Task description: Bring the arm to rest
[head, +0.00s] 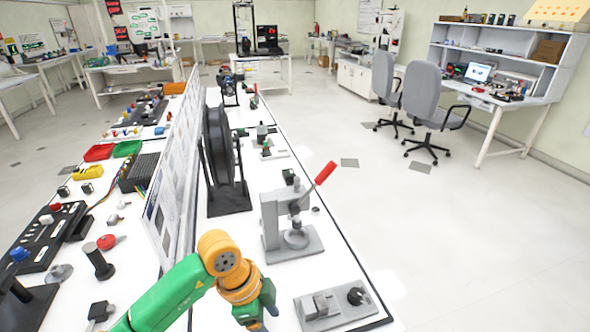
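My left arm (175,296), green with orange joints, reaches in from the bottom left over the white bench. Its wrist points down, with the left gripper (258,316) at the bottom edge of the head view. The fingertips are small and partly cut off, so I cannot tell whether they are open or shut. No held object shows. The gripper is left of a grey box with a black knob (335,303) and in front of a grey lever press (290,228) with a red handle. My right gripper is not in view.
A thin upright panel (178,165) divides the bench on the left. A large black reel (222,160) stands behind the arm. Switches, knobs and red and green trays (98,153) crowd the left side. Open floor (470,240) lies right of the bench, with grey chairs (422,95) beyond.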

